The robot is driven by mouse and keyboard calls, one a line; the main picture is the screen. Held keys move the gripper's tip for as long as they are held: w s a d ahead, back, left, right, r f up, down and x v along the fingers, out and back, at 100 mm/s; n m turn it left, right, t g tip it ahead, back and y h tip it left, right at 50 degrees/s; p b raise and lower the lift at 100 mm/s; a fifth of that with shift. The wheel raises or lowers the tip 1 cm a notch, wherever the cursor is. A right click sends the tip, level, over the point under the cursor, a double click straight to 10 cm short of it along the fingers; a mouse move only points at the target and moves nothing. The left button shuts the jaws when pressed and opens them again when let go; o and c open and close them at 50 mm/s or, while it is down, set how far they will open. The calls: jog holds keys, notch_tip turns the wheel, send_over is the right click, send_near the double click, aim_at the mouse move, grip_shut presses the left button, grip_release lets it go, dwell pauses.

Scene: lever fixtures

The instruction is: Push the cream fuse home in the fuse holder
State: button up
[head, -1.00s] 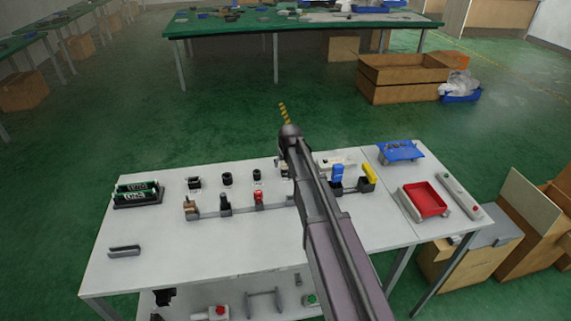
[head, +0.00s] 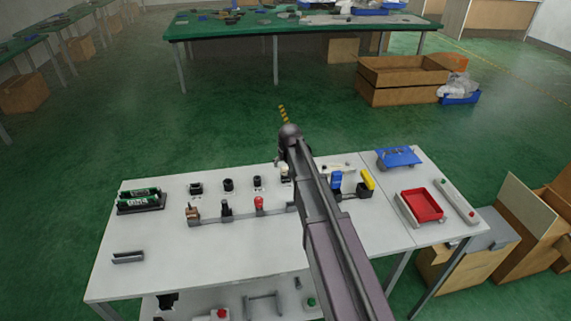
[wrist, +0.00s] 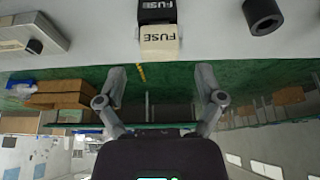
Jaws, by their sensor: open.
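The cream fuse (wrist: 160,42), lettered FUSE, shows at the top middle of the wrist view. It adjoins the black fuse holder (wrist: 157,11), which also bears the word FUSE. How deep the fuse sits in the holder I cannot tell. In the head view a small cream piece that looks like the fuse (head: 285,167) shows just left of my arm, partly hidden by it. My gripper (wrist: 161,82) is open and empty, its fingers spread wide, with the fuse centred between them sideways and beyond the tips. The fingers do not visibly touch the fuse.
On the white table, a red-topped lever (head: 259,203) stands left of my arm, and a blue lever (head: 336,180) and a yellow one (head: 367,179) stand right. A black round socket (wrist: 263,14) is beside the holder. The table's front left is mostly clear.

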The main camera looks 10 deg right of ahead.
aim_at(286, 168)
jog(key=shift+r+p, duration=3.1)
jog(key=shift+r, duration=0.35)
jog(key=shift+s, duration=0.1)
jog(key=s+f+g, duration=0.1)
jog(key=s+g, duration=0.3)
jog(key=s, duration=2.5)
jog(key=shift+a+f+g, duration=0.2)
jog(key=shift+f+g, duration=0.05)
jog(key=shift+g, duration=0.05)
